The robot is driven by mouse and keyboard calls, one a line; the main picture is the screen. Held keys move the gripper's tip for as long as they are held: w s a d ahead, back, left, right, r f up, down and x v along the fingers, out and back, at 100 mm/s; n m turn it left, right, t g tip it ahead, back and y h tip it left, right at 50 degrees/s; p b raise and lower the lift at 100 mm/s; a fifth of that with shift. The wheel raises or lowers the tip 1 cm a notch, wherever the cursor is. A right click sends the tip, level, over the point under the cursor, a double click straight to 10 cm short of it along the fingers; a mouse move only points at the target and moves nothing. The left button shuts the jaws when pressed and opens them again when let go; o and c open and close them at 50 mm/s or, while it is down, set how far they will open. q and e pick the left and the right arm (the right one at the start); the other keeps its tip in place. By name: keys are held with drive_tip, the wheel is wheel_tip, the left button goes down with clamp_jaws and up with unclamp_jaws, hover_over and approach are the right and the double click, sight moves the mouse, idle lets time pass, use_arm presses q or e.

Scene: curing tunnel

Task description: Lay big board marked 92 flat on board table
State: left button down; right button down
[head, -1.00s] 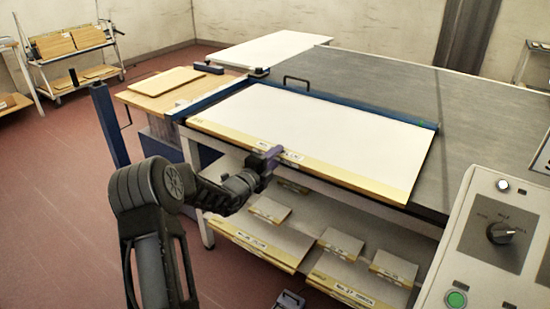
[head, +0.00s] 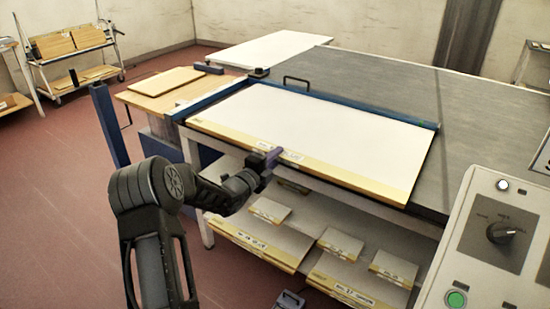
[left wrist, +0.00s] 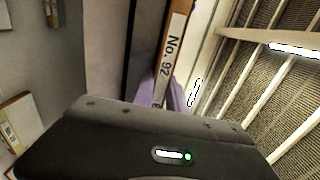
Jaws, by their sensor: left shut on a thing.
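The big board (head: 330,137) is white with a yellowish front edge. In the head view it lies flat on the grey-topped board table (head: 480,120), its back edge along a blue bar. Its front edge is at the table's front side. In the left wrist view its edge (left wrist: 174,45) carries the label "No. 92". My left gripper (head: 270,158) is shut on the middle of that front edge. Its purple fingers show on both sides of the edge in the left wrist view. My right gripper is not in view.
Shelves under the table hold several smaller labelled boards (head: 340,243). A control panel (head: 495,230) with a knob and green button stands at the right front. A wooden side table (head: 160,100) is at the left, and a trolley (head: 75,65) with boards stands behind.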

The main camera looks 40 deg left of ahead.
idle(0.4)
use_arm(q)
drive_tip(key=shift+w+r, duration=0.2)
drive_tip(key=shift+r, duration=0.65)
drive_tip(key=shift+s+f, duration=0.1)
drive_tip(key=shift+f, duration=0.1)
drive_tip(key=shift+s+f, duration=0.15)
drive_tip(key=shift+s, duration=0.1)
drive_tip(key=s+p, duration=0.4)
drive_tip(key=s, duration=0.9)
drive_tip(key=shift+p, duration=0.3)
idle(0.5)
